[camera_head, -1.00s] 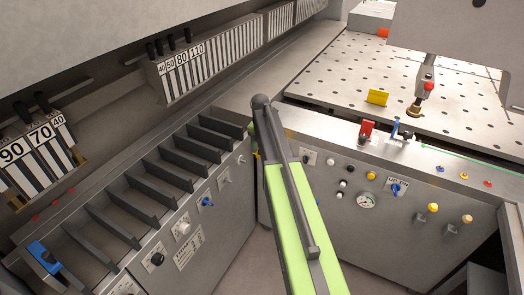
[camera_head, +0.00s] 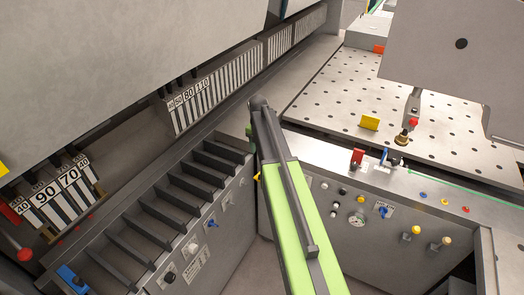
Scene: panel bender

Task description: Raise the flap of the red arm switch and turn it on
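A small red flap switch (camera_head: 357,157) stands on the top ledge of the right control panel, near the perforated table's front edge. I take it for the red arm switch. Its red flap looks upright, but it is too small to tell the flap's exact state or the switch position under it. My green arm (camera_head: 297,220) rises from the bottom middle to a dark joint, left of the red switch and apart from it in the picture. My gripper does not show; the arm hides whatever lies behind it.
A blue lever with a black knob (camera_head: 394,161) sits close right of the red switch. A slotted rack (camera_head: 160,222) and numbered tooling (camera_head: 56,197) fill the left.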

